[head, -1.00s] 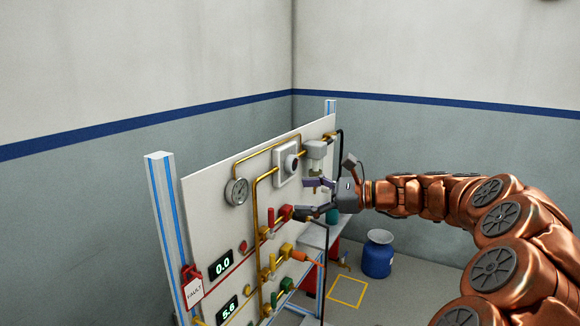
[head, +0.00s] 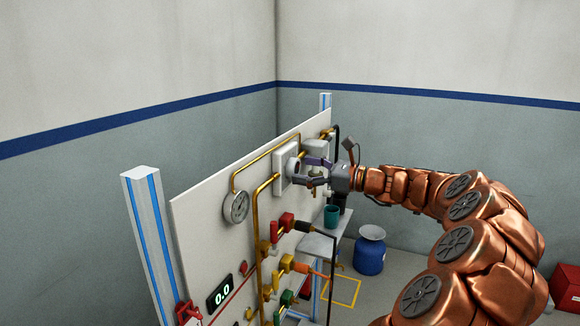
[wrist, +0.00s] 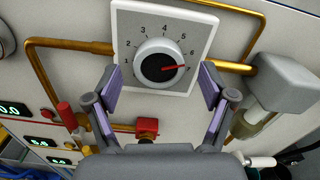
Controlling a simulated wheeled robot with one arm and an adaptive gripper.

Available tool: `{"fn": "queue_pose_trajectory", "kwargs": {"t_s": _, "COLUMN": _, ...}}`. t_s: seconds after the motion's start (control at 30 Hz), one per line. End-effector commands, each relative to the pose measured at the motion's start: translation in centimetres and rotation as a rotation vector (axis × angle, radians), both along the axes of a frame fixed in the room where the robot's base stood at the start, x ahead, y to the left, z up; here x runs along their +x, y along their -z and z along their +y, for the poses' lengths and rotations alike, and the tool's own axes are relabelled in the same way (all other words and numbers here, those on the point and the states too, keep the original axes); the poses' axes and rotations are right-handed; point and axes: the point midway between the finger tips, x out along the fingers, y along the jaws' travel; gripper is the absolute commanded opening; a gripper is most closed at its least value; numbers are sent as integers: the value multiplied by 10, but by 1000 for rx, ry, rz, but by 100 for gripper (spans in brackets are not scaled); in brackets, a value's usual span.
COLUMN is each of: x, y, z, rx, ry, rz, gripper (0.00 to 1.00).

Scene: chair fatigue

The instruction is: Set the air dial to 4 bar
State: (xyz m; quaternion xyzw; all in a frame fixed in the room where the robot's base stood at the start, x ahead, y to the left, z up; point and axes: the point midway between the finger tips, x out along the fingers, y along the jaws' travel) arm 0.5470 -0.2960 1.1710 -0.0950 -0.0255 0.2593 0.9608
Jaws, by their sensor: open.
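The air dial shows in the wrist view as a white square plate (wrist: 200,33) with numbers around a round white knob (wrist: 145,55). The red pointer on the knob's dark face points right, at about the 7. My gripper (wrist: 160,82) is open, with one purple-padded finger to each side of the knob's lower part. The fingers look apart from the knob. In the head view, the gripper (head: 307,171) is in front of the dial plate (head: 281,166) and hides part of the knob.
A round gauge (head: 236,207) hangs left of the dial. Yellow pipes (head: 257,215) run along the panel. A grey block fitting (wrist: 285,80) is close on the right in the wrist view. Valves with red handles (head: 286,221) and a green cup (head: 331,215) are below.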

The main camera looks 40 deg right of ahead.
Motion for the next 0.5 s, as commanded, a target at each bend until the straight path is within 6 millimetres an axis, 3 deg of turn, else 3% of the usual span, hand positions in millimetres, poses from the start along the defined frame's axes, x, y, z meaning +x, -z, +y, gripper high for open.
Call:
{"fn": "queue_pose_trajectory", "kwargs": {"t_s": 0.2, "x": 24, "y": -1, "z": 15, "rx": 1, "ry": -4, "rz": -1, "gripper": 82}}
{"fn": "queue_pose_trajectory", "kwargs": {"t_s": 0.5, "x": 33, "y": 0, "z": 21, "rx": 0, "ry": -4, "rz": 0, "gripper": 82}}
